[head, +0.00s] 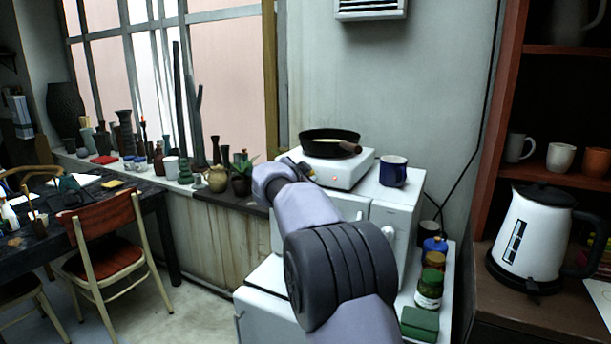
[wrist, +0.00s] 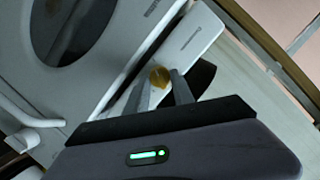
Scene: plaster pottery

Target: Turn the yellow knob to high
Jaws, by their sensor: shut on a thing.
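The yellow knob (wrist: 159,77) shows in the wrist view on the front of a white hot plate (wrist: 190,45). My gripper (wrist: 160,88) is shut on the knob, with one grey finger on each side of it. The knob's pointer and markings are too small to read. In the head view the hot plate (head: 345,174) stands on a white appliance, with a small red light lit on its front. My arm reaches its left end there and hides the knob and most of my gripper.
A black pan (head: 330,136) sits on the hot plate. A blue mug (head: 393,171) stands just right of it. Potted plants and vases line the sill at left. Jars (head: 430,287) stand on the right, near a white kettle (head: 533,238). A red chair (head: 105,240) stands left.

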